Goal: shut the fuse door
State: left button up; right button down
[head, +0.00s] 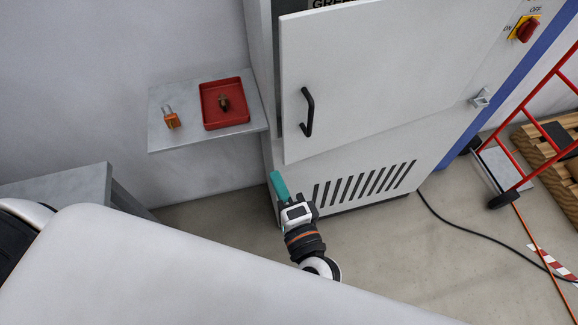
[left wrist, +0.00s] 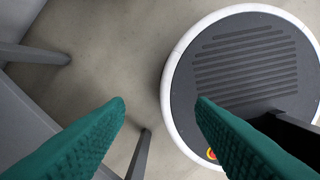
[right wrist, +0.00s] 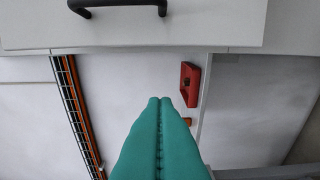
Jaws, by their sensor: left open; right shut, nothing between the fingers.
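The fuse door (head: 375,75) is a light grey panel on the cabinet and stands ajar, with a dark gap along its left edge. Its black bar handle (head: 308,112) is near that left edge. The door's lower part (right wrist: 220,22) and the handle (right wrist: 118,6) show at the top of the right wrist view. My right gripper (head: 277,180) is shut and empty, just below the door's lower left corner and apart from the handle. Its teal fingers (right wrist: 160,105) are pressed together. My left gripper (left wrist: 160,100) is open and empty above the floor; it is not in the head view.
A grey shelf (head: 160,138) left of the cabinet holds a red tray (head: 212,122) and an orange padlock (head: 171,119). A red hand truck (head: 517,140) and a wooden pallet (head: 540,150) stand at the right. A black cable (head: 465,222) crosses the floor.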

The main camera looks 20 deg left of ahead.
pick_arm(q)
jog(key=shift+s+d+f, duration=0.3)
jog(key=shift+s+d, duration=0.1)
pick_arm(e)
jog(key=shift+s, duration=1.25)
